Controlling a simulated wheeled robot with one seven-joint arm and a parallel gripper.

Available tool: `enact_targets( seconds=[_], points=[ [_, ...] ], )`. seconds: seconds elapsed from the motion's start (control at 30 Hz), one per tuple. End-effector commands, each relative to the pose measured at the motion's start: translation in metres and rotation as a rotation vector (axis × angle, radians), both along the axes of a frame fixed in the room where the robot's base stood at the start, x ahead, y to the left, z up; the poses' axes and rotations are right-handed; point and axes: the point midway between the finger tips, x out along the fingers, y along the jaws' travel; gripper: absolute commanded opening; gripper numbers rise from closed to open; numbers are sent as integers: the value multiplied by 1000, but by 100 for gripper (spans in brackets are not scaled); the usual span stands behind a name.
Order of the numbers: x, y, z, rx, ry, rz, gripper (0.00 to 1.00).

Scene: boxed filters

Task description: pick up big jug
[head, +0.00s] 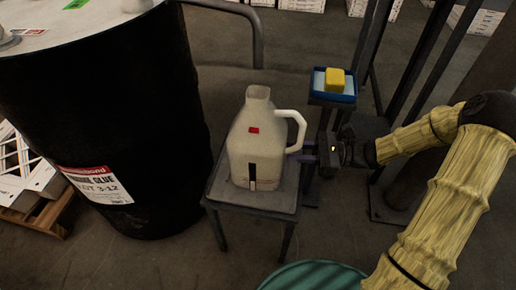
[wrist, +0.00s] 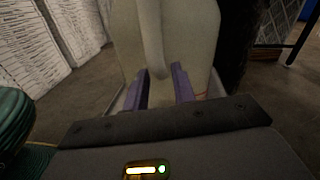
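The big jug (head: 256,150) is a cream-white container with a side handle, a small red label and a dark strip on its front. It stands upright on a small grey table (head: 227,196). My gripper (head: 304,153) is at the jug's right side, by the lower end of the handle. In the wrist view the jug (wrist: 195,45) fills the upper middle. The purple fingers of my gripper (wrist: 160,84) are spread apart, one on each side of the handle's lower part. Whether they touch it I cannot tell.
A large black drum (head: 110,120) stands close at the left of the table. A blue tray (head: 333,97) with a yellow block (head: 335,80) sits on a stand behind right. A metal frame rises at right. A green round object (head: 315,277) is at the bottom.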

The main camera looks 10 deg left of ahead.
Motion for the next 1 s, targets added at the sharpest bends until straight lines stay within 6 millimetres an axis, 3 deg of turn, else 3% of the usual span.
enact_targets(
  seconds=[0.37,0.5,1.0],
  points=[
    [0,0,0,0,0,3,26],
    [0,0,0,0,0,3,0],
    [0,0,0,0,0,2,0]
  ],
)
